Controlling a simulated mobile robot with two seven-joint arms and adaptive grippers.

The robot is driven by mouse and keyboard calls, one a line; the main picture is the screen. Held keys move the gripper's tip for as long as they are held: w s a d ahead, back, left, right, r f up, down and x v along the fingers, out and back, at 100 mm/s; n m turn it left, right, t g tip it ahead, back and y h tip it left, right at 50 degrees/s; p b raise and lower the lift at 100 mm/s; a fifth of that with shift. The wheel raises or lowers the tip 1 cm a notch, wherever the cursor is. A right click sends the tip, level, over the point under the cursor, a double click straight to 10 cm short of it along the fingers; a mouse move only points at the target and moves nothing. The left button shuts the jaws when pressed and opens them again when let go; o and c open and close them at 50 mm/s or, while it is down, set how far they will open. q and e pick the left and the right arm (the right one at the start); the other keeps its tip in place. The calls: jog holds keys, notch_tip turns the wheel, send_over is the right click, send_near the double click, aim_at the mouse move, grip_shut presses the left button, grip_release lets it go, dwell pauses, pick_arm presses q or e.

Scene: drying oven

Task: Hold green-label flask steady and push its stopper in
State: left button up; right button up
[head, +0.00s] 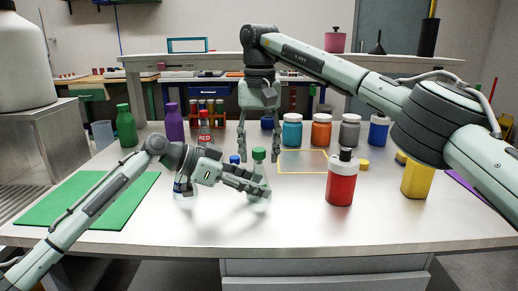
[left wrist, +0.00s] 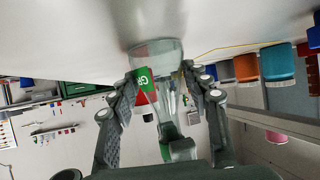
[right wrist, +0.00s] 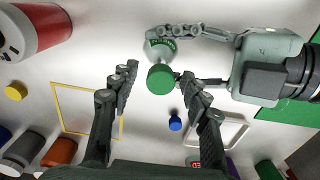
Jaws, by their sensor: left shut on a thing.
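The green-label flask (head: 257,194) stands upright on the table near the middle in the head view. Its green label (left wrist: 145,79) shows in the left wrist view. My left gripper (head: 257,187) is shut around the flask's body. The green stopper (head: 258,154) sits at the top of the flask's neck; how deep it sits I cannot tell. In the right wrist view the round stopper top (right wrist: 161,79) covers part of the flask (right wrist: 155,46). My right gripper (right wrist: 159,82) points down above the stopper. Its fingers are apart, with nothing between them, and the stopper lies below the gap.
A small blue stopper (head: 234,159) is on the table close behind my left gripper. A red bottle (head: 341,184) stands to the right. Several coloured jars line the back. The yellow-outlined area (head: 303,173) is empty.

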pick_arm(q)
jog(key=shift+f, duration=0.1)
pick_arm(e)
jog(key=shift+r, duration=2.5)
pick_arm(q)
jog(key=o, duration=0.9)
jog(key=shift+o, duration=0.2)
